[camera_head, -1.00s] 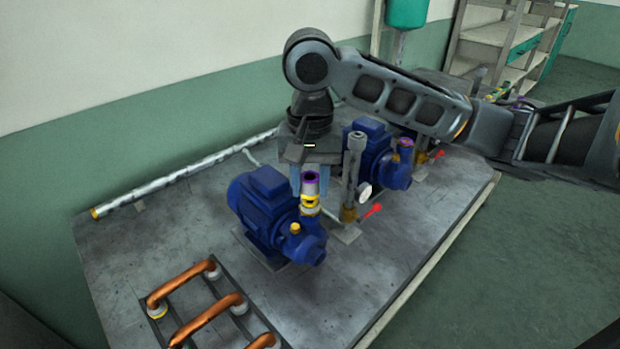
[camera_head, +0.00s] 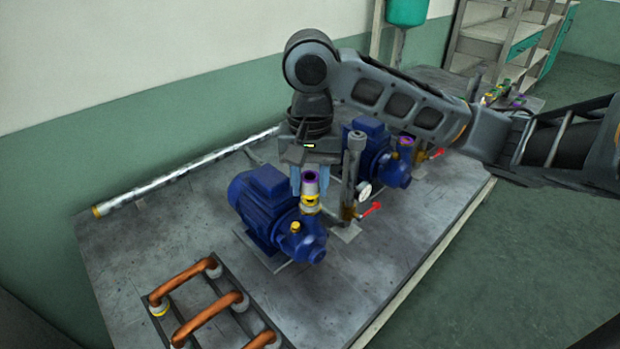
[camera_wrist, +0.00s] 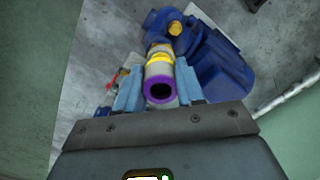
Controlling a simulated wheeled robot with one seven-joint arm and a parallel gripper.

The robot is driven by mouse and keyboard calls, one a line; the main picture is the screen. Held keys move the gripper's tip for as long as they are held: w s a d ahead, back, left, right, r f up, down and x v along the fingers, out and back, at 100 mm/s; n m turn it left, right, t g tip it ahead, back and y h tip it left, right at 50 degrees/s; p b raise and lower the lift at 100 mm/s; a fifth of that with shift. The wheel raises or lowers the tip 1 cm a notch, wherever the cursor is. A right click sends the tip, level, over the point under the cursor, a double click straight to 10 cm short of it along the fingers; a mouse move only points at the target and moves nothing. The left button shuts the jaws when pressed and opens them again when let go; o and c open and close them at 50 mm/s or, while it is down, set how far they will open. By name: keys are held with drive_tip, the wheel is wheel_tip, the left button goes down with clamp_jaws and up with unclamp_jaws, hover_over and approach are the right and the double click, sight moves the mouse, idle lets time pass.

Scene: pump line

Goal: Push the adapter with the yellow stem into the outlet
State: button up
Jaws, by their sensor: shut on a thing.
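The adapter (camera_head: 310,188) is a short grey cylinder with a purple rim on top and a yellow band at its lower part. My gripper (camera_head: 310,178) is shut on it, with a light blue finger on either side. The adapter stands roughly upright over the outlet side of the near blue pump (camera_head: 266,200). In the wrist view the adapter (camera_wrist: 160,82) sits between the fingers, its open purple end towards the camera and its yellow band beyond. The outlet itself is mostly hidden, and I cannot tell how deep the stem sits in it.
A grey vertical pipe with a gauge (camera_head: 363,190) and a red-handled valve (camera_head: 371,208) stands close right of my gripper. A second blue pump (camera_head: 372,150) is behind. A copper pipe rack (camera_head: 222,310) lies at the front left. The right front of the table is clear.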

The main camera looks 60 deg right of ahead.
drive_tip(key=shift+f+b, duration=0.3)
drive_tip(key=shift+f, duration=0.45)
idle(1.2)
drive_tip(key=o, duration=1.1)
drive_tip(key=shift+o, duration=0.2)
drive_tip(key=shift+r, duration=0.1)
drive_tip(key=shift+r+p, duration=3)
drive_tip(key=shift+p, duration=0.55)
wheel_tip(320, 180, up, 8)
drive_tip(key=shift+f+p, duration=0.15)
drive_tip(key=shift+p, duration=0.25)
